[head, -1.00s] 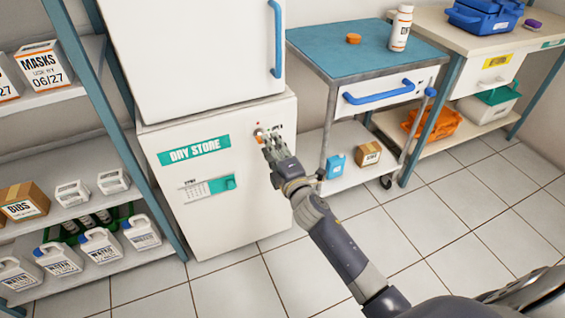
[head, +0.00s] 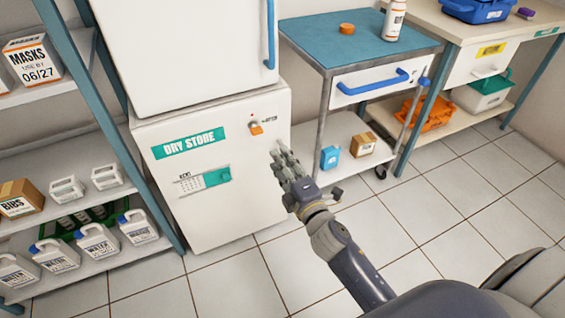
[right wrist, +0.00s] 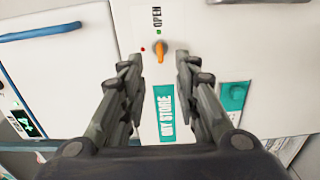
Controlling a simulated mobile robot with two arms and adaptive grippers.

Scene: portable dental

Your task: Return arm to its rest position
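My right gripper (head: 280,160) is in front of the white dry store cabinet (head: 215,215), to the right of and below its orange knob (head: 256,128). In the right wrist view the two fingers (right wrist: 158,75) are spread apart with nothing between them. The orange knob (right wrist: 160,50) shows beyond the fingertips, apart from them, beside a small red dot and a green dot near the word OPEN. My left gripper is not in view.
A blue-topped cart (head: 355,50) stands right of the cabinet, with a white bottle (head: 394,20) and an orange puck (head: 346,28) on top. A shelf rack (head: 150,180) stands at the left. The tiled floor (head: 440,215) at the right is clear.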

